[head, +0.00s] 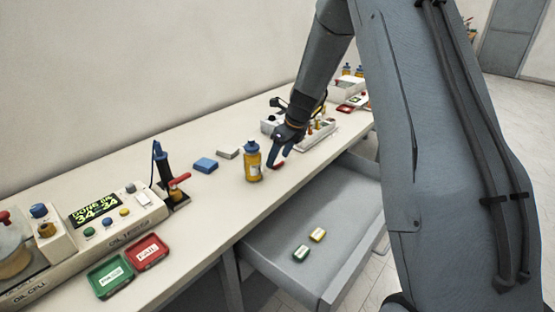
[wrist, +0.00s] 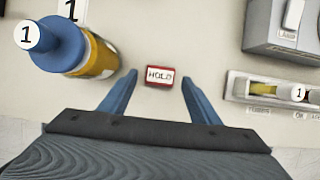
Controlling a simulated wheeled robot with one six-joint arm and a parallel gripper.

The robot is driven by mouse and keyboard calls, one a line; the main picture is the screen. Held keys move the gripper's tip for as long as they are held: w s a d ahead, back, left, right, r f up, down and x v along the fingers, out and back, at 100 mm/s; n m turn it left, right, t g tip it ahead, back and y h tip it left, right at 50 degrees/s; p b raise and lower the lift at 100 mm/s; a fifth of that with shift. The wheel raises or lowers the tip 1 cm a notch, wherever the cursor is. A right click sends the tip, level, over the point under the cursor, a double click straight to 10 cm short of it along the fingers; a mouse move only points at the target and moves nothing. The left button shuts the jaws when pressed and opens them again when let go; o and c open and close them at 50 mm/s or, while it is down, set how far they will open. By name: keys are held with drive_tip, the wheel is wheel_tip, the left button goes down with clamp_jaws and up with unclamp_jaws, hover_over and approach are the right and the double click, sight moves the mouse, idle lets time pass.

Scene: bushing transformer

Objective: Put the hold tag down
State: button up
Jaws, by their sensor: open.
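The hold tag (wrist: 160,76) is a small red-rimmed tag with a white face reading HOLD. It lies on the bench top, face up, between my gripper's two blue fingers in the wrist view. My gripper (wrist: 160,98) is open, with a gap on each side of the tag. In the head view my gripper (head: 278,157) is low over the bench, right of the yellow bottle, and a bit of red shows beside its fingers (head: 279,164).
A yellow bottle with a blue cap (head: 252,162) stands close by; it is left of the fingers in the wrist view (wrist: 98,56). A rack (head: 313,134) is on the right. An open drawer (head: 290,232) holds a green and a yellow tag. Red (head: 148,252) and green (head: 110,277) trays sit at left.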

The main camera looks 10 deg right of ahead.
drive_tip(key=b+v, duration=0.2)
drive_tip(key=v, duration=0.8)
drive_tip(key=s+a+f+n+g+h, duration=0.1)
drive_tip(key=s+f+n, duration=0.2)
drive_tip(key=s+n, duration=1.1)
drive_tip(key=s+a+f+n+g+h, duration=0.1)
drive_tip(key=s+a+f+n, duration=0.1)
drive_tip(key=s+n, duration=1.2)
drive_tip(key=s+f, duration=0.1)
drive_tip(key=s, duration=0.1)
drive_tip(key=shift+s+a+f+n+g+h, duration=0.2)
drive_tip(key=shift+s+f+n+g+h, duration=0.1)
drive_tip(key=shift+s+n+h, duration=0.1)
